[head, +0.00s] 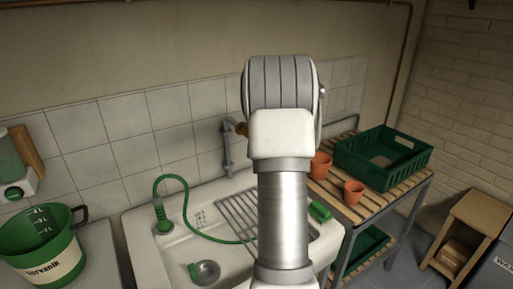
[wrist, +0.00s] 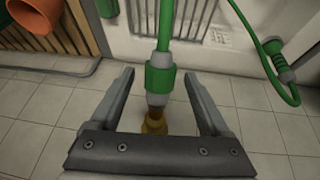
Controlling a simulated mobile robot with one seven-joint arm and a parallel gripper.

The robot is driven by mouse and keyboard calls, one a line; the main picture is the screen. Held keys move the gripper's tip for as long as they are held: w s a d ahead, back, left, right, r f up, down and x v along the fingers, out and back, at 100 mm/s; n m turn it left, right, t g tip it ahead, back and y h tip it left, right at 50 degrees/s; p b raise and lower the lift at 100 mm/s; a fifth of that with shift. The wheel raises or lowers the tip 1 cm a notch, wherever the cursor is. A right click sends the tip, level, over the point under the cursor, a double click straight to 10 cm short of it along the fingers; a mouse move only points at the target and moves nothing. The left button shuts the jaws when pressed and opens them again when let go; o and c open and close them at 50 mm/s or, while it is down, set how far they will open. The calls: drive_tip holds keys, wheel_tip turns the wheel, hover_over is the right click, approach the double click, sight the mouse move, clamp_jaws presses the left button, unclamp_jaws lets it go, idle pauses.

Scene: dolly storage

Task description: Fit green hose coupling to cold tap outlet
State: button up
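The green hose coupling (wrist: 159,77) shows in the wrist view, with the green hose (wrist: 165,25) running from its far end. Its grey collar meets the brass tap outlet (wrist: 155,122), in line with it; I cannot tell whether it is fully seated. My gripper (wrist: 159,76) is open, one finger on each side of the coupling with a visible gap at both. In the head view, part of the brass tap (head: 241,128) shows on the wall pipe (head: 227,148). My arm hides the gripper and coupling there.
A slatted bench at right carries terracotta pots (head: 354,192) and a green crate (head: 345,158). A green bucket (head: 38,243) stands at left.

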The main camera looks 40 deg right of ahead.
drive_tip(key=shift+r, duration=0.1)
drive_tip(key=v, duration=1.7)
drive_tip(key=shift+r+b, duration=0.15)
drive_tip(key=shift+b, duration=0.25)
